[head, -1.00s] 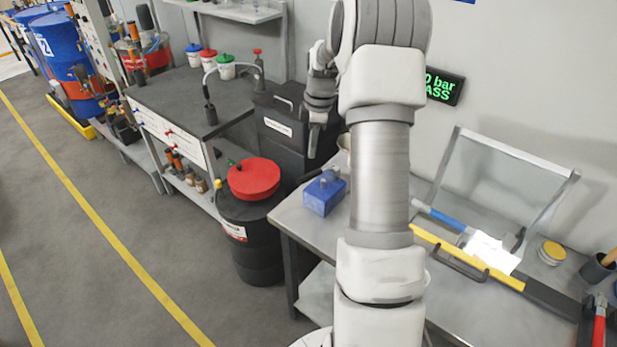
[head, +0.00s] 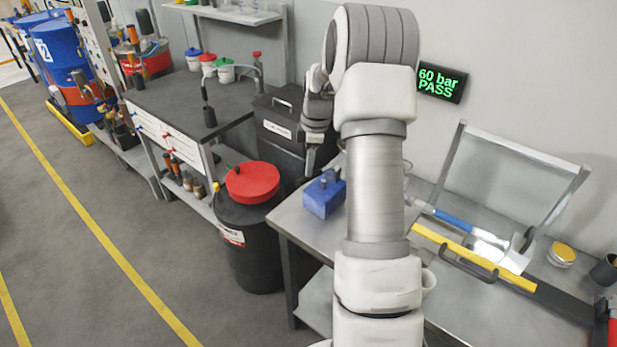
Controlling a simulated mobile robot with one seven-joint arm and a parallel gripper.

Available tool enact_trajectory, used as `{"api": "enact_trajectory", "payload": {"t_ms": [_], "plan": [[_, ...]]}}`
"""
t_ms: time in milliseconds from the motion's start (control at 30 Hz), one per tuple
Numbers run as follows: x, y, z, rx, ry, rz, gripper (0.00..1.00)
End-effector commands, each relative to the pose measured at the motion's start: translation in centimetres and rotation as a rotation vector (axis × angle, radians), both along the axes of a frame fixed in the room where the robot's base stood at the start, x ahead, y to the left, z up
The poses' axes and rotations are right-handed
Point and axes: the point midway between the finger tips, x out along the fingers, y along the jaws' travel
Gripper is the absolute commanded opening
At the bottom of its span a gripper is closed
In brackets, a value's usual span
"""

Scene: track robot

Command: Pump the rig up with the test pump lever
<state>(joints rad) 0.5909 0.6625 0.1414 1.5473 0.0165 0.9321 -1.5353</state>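A wall display (head: 441,84) reads "60 bar PASS" in green. My gripper (head: 312,162) points down over the left back part of the grey bench, just above and behind a blue block-shaped unit (head: 323,197) with a small fitting on top. The gripper is small and dark here, and I cannot tell whether its fingers are open or shut. No test pump lever can be clearly made out; the area right of the gripper is hidden by my arm. A blue-handled tool (head: 452,222) lies on the bench to the right of my arm.
A clear guard in a metal frame (head: 510,185) stands on the bench behind a yellow bar (head: 470,256) with a black handle. A yellow-lidded tin (head: 561,254) is to the right. A red-lidded black drum (head: 252,183) stands left of the bench.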

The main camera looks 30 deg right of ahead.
Motion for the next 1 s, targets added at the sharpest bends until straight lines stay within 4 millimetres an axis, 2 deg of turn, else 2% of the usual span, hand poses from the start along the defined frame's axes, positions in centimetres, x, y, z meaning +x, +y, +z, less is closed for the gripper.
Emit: {"api": "enact_trajectory", "payload": {"t_ms": [167,367,400,567,833,1000], "plan": [[0.0,0.0,-0.8,0.000,0.001,0.000,0.00],[0.0,0.0,-3.3,0.000,0.001,0.000,0.00],[0.0,-0.1,-2.8,-0.001,0.000,0.000,0.00],[-0.1,-0.2,-2.6,-0.001,0.001,-0.001,0.00],[-1.5,-2.6,-1.6,-0.001,0.002,-0.002,0.00],[-1.6,-2.7,-1.7,0.000,0.001,0.000,0.00]]}}
